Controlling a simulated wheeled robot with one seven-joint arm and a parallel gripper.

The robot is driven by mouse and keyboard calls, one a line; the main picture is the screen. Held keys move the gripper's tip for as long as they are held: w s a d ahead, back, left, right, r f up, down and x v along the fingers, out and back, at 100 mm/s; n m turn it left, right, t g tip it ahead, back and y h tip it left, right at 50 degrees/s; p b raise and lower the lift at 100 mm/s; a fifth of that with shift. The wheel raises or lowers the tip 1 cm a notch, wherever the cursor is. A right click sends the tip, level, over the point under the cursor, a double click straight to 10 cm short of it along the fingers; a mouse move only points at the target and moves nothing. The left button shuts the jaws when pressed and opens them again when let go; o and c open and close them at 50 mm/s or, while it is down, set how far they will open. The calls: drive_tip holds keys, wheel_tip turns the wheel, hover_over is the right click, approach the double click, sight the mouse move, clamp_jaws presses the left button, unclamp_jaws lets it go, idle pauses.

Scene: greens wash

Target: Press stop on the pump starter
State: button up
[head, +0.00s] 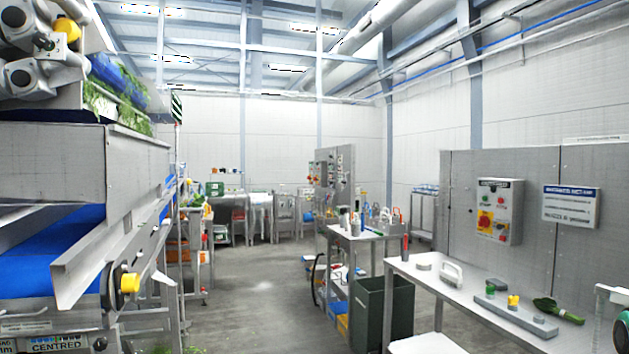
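A grey control box (512,228) hangs on a grey panel at the right, above a white bench. It carries a red-and-yellow switch (485,221) at the lower left and small red and green buttons. Its label is too small to read, so I cannot tell whether it is the pump starter. Another panel with several small controls (337,172) stands farther back near the middle.
A conveyor with a blue belt (50,262) fills the left. Grey floor (250,290) is clear between.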

clamp_jaws()
drive_tip(key=shift+w, duration=0.1)
idle(1.7)
